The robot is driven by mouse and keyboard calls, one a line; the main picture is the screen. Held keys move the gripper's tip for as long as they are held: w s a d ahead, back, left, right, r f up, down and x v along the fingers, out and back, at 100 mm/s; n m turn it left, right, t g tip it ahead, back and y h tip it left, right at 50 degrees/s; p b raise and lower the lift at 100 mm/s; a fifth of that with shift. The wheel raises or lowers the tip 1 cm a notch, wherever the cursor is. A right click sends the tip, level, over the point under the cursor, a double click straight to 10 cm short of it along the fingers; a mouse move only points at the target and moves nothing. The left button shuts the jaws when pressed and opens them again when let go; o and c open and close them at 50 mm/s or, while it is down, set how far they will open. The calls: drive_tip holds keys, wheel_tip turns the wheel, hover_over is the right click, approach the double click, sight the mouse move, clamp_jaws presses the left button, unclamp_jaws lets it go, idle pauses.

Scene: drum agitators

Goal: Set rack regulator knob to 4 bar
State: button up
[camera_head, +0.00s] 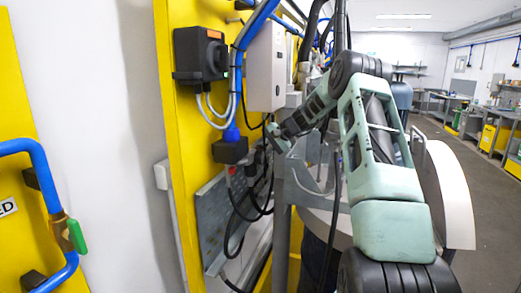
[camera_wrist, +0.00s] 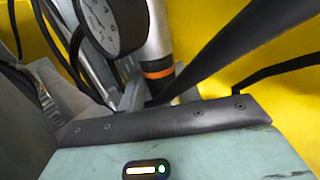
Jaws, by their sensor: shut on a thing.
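My gripper (camera_head: 274,136) is at the far end of my arm, beside the grey metal rack on the yellow wall panel; it is small and partly hidden there. In the wrist view, a round dial gauge (camera_wrist: 112,22) with a white face and black rim is at the top, cut off by the frame edge. Its reading is too small and blurred to tell. Beside it, a silver cylinder (camera_wrist: 158,42) carries black and orange bands. My gripper is shut on the regulator knob, close to the gauge; the knob and the fingertips are mostly hidden behind the gripper body.
A black box (camera_head: 200,55) and a white box (camera_head: 265,68) are mounted on the yellow panel (camera_head: 178,120). Blue pipes and loose black cables (camera_head: 238,215) hang near the gripper. A grey bracket (camera_head: 310,170) stands close to my arm. Open floor lies at right.

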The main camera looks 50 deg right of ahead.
drive_tip(key=shift+w+a+r+g+p, duration=0.1)
drive_tip(key=shift+r+g+p, duration=0.2)
drive_tip(key=shift+p, duration=0.15)
drive_tip(key=shift+f+g+h+p, duration=0.25)
drive_tip(key=shift+g+h+p, duration=0.05)
drive_tip(key=shift+p, duration=0.05)
drive_tip(key=o, duration=1)
drive_tip(key=shift+c, duration=0.2)
